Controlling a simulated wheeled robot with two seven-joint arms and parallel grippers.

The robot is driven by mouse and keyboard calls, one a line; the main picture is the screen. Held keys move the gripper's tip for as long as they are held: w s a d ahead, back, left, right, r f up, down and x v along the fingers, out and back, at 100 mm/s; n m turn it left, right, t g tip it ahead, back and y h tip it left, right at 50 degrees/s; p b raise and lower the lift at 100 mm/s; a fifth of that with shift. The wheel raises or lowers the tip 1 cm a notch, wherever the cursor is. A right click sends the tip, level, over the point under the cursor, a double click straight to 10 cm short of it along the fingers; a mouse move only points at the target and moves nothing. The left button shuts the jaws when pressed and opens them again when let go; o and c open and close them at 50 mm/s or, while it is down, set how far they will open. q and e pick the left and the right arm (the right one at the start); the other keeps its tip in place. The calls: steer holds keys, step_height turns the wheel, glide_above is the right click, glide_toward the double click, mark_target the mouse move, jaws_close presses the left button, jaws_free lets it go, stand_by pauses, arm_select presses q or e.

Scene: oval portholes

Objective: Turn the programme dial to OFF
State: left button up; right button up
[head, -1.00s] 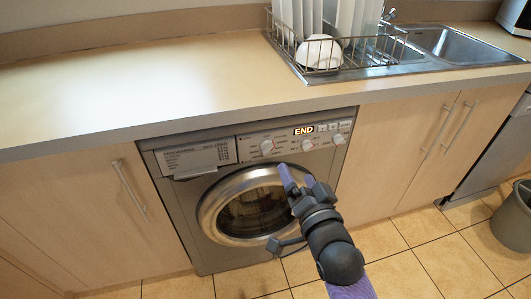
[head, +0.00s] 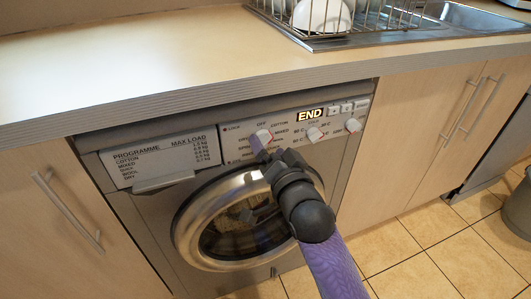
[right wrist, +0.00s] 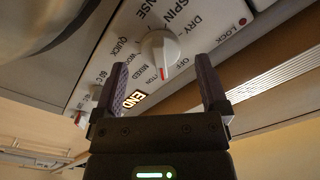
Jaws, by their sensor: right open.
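The programme dial (head: 264,135) is a white round knob with a red mark, on the control panel of a grey washing machine (head: 140,205). In the right wrist view the dial (right wrist: 158,50) has its red mark beside a label ending in "TON", with OFF one label along. My right gripper (head: 267,150) is open and empty, just below the dial in the head view. In the right wrist view its two fingers (right wrist: 155,68) stand apart on either side of the dial's line, with the dial beyond the tips. Contact is not visible. My left gripper is out of view.
A lit END display (head: 310,114) and two smaller knobs (head: 314,133) (head: 353,125) sit right of the dial. The worktop (head: 120,75) overhangs above the panel. The round door (head: 235,220) is shut below. A detergent drawer (head: 162,182) is at left.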

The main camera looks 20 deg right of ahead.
steer(key=shift+w, duration=0.75)
steer(key=c, duration=1.3)
steer(key=shift+o, duration=0.2)
steer(key=shift+r+n+p, duration=0.2)
steer(key=shift+n+p, duration=0.1)
steer(key=shift+p, duration=0.1)
steer(key=shift+r+n+p, duration=0.15)
steer(key=shift+n+p, duration=0.85)
steer(key=shift+p, duration=0.25)
steer(key=shift+n+p, duration=0.7)
steer(key=shift+n, duration=0.2)
steer(key=shift+n+p, duration=0.7)
steer(key=shift+n, duration=0.3)
steer(key=shift+a+f+n+p, duration=0.1)
steer(key=shift+f+n+p, duration=0.1)
steer(key=shift+n+p, duration=0.35)
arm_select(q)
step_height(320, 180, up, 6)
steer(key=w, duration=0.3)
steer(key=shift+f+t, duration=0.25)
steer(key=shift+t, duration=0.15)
arm_select(e)
steer(key=shift+n, duration=0.35)
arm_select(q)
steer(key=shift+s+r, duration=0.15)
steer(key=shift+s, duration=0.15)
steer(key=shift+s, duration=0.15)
